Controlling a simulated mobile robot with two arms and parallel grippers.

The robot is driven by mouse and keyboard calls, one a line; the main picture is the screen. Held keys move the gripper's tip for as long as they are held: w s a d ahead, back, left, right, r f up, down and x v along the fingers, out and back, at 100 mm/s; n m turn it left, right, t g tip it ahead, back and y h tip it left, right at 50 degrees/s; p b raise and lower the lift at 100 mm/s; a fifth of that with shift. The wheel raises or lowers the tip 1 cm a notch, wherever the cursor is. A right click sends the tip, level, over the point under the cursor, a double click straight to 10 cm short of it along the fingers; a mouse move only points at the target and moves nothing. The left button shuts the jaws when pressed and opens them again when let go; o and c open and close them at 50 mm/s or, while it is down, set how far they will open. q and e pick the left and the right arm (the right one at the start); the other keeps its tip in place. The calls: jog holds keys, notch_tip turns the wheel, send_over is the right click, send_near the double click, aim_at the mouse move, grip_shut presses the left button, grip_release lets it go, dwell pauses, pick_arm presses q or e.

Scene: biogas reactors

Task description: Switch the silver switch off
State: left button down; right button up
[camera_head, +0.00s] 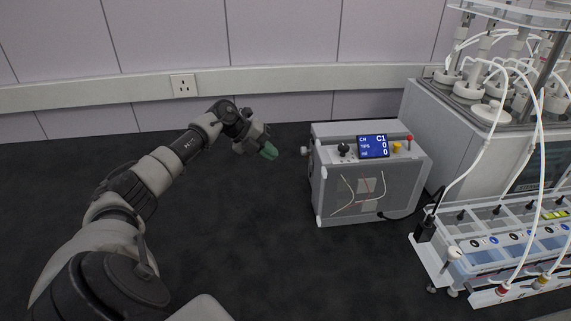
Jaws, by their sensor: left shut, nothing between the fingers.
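A grey control box (361,186) stands on the dark bench at centre right, with a lit blue screen (374,146) on top. A small silvery knob (305,151) sticks out from the box's left side. It may be the silver switch, but its on or off position is too small to tell. My right gripper is not in view.
The box top also carries a black knob (344,149), a yellow button (396,147) and a red-tipped lever (409,139). Reactors with white tubes (490,110) and a clear rack (500,237) crowd the right. The dark bench (270,255) is clear at front centre.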

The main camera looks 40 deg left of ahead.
pick_arm(q)
jog(key=v, duration=0.3)
jog(key=shift+s+a+r, duration=0.1)
jog(key=shift+s+r, duration=0.05)
jog(key=shift+r, duration=0.15)
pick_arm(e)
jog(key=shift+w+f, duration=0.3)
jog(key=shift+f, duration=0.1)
